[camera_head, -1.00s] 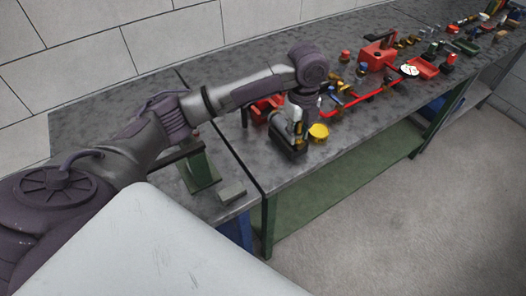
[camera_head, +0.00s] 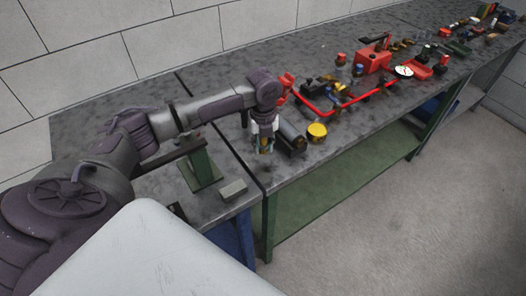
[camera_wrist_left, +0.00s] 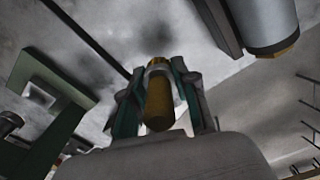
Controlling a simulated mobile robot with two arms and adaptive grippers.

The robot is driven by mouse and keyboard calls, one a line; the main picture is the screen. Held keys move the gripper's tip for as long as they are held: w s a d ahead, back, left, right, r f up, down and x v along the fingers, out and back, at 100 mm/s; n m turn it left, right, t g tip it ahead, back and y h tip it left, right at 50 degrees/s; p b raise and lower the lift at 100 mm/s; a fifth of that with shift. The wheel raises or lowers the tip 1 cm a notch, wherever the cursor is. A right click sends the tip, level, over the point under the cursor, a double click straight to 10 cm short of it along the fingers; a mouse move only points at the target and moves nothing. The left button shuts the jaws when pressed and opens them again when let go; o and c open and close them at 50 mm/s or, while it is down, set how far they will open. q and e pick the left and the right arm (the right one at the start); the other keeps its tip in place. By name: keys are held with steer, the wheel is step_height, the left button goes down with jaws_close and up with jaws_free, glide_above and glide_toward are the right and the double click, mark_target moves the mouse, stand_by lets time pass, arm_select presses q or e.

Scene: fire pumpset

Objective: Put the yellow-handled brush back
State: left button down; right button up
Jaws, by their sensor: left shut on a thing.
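My left gripper (camera_head: 264,136) points down above the grey workbench (camera_head: 225,212), near the gap between two bench tops. In the left wrist view, the yellow handle (camera_wrist_left: 158,103) stands between the two fingers of the left gripper (camera_wrist_left: 158,84). The brush's bristles cannot be made out. My right gripper is not in view.
A dark holder with a grey cylinder (camera_head: 291,136) lies just right of the gripper, beside a yellow round part (camera_head: 317,131). A green post (camera_head: 203,168) and a grey block (camera_head: 233,189) are to the left. A red pipe (camera_head: 345,105) and several parts crowd the right.

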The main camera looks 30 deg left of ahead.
mark_target(263, 160)
arm_select(q)
step_height(263, 160, down, 3)
steer(key=shift+a+f+p, duration=0.1)
steer(key=shift+f+p, duration=0.1)
steer(key=shift+p, duration=0.25)
steer(key=shift+f, duration=0.35)
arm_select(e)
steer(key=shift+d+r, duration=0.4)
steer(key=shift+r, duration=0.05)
arm_select(q)
steer(key=shift+f, duration=0.1)
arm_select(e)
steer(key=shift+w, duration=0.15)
arm_select(q)
steer(key=c, duration=0.9)
jaws_free()
step_height(263, 160, up, 12)
steer(key=shift+r+b, duration=0.1)
steer(key=shift+b, duration=0.65)
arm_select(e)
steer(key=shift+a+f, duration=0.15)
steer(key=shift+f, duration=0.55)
